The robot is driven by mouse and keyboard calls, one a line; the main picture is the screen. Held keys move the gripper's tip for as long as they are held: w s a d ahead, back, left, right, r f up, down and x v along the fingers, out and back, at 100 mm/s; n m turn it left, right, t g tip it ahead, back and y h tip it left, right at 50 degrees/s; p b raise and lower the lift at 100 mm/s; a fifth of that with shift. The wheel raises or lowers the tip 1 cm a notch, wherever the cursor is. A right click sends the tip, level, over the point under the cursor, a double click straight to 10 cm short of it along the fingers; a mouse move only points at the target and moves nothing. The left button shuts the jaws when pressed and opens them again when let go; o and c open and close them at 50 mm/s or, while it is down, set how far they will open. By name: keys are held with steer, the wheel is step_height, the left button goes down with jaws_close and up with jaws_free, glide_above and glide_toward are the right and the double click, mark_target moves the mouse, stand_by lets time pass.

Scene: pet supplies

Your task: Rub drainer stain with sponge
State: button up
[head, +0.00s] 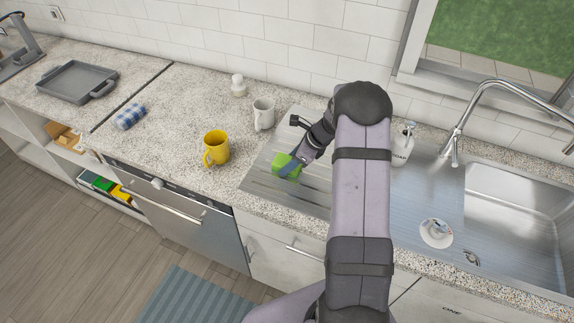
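The green sponge (281,159) is at the ribbed steel drainer (259,183), left of the sink. My gripper (289,168) points down and left at the sponge, with a finger across its near face. It appears shut on the sponge, though the far finger is hidden. The sponge is low over the drainer; I cannot tell whether it touches the steel. I see no stain; my arm and the sponge cover part of the drainer.
A yellow mug (216,147) and a white mug (263,114) stand left of the drainer. A soap dispenser (402,146) is behind my arm to the right. The sink basin (520,215), faucet (455,130) and a white round object (436,232) are farther right. Counter left is mostly clear.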

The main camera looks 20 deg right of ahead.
steer(key=shift+w+d+r+p, duration=0.15)
steer(key=shift+w+d+p, duration=0.2)
steer(key=shift+w+d, duration=0.2)
step_height(320, 180, up, 8)
steer(key=p, duration=0.6)
steer(key=shift+s+a, duration=0.1)
